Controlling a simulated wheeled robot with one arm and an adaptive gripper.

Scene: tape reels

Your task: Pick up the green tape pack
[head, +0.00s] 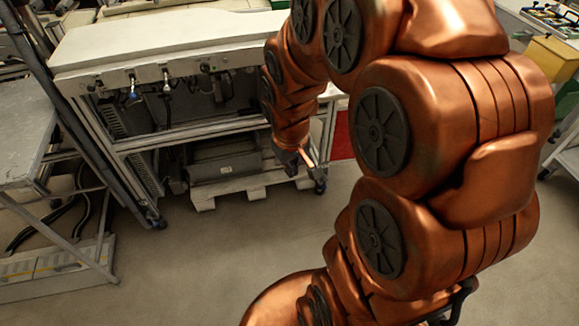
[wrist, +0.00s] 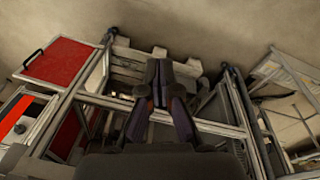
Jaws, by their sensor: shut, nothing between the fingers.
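No green tape pack can be made out in either view. My gripper (head: 303,164) hangs at the end of my copper-coloured arm, in front of the right end of the workbench. In the wrist view its dark fingers (wrist: 159,82) meet at the tips, shut with nothing between them. My arm covers much of the right half of the head view and hides what lies behind it.
A workbench with a pale top (head: 160,38) stands on wheels at the back, with a pale pallet (head: 240,186) beneath. A grey metal table (head: 22,125) stands at the left. A red panel (wrist: 60,60) shows in the wrist view. The floor (head: 200,265) in front is clear.

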